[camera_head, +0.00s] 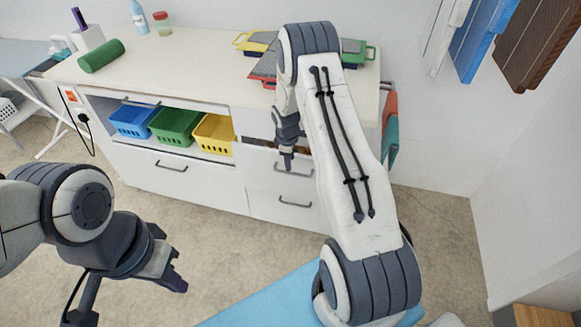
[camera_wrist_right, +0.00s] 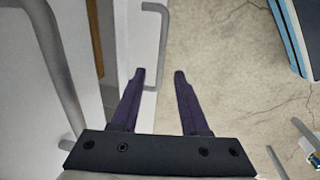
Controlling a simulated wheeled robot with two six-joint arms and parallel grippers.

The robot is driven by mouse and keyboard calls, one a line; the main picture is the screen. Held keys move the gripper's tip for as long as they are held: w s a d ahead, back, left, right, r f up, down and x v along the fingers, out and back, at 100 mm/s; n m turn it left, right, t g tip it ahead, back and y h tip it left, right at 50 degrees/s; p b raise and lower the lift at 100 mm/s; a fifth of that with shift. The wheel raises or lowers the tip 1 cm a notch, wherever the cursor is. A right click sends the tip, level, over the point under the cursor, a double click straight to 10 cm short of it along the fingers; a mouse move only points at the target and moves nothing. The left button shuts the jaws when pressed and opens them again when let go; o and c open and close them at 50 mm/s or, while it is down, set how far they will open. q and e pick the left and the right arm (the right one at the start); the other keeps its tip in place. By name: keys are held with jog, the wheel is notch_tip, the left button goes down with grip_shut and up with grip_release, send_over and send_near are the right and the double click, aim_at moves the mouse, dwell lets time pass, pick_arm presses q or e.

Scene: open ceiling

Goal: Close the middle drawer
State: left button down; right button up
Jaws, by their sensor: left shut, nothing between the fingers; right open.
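The middle drawer (camera_head: 262,176) is in the right column of the white cabinet. A brown strip shows above its front, so it appears to stand partly out. Its bar handle (camera_head: 293,171) is just below my right gripper (camera_head: 288,163). In the right wrist view the right gripper (camera_wrist_right: 160,74) is open and empty, with dark purple fingers apart. A bar handle (camera_wrist_right: 160,45) lies just ahead of its fingertips; I cannot tell whether they touch. My right arm hides the column's upper right part. My left gripper (camera_head: 178,282) is shut and empty over the floor, away from the cabinet.
A lower drawer handle (camera_head: 295,204) is below. Blue (camera_head: 132,122), green (camera_head: 175,127) and yellow (camera_head: 214,135) baskets sit in the open shelf to the left. The countertop (camera_head: 190,70) holds a green roll (camera_head: 101,56) and trays. Floor (camera_head: 225,245) in front is clear.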

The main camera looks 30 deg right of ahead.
jog(key=shift+s+a+r, duration=0.15)
jog(key=shift+r, duration=0.95)
jog(key=shift+s+a+r, duration=0.15)
jog(key=shift+r, duration=0.95)
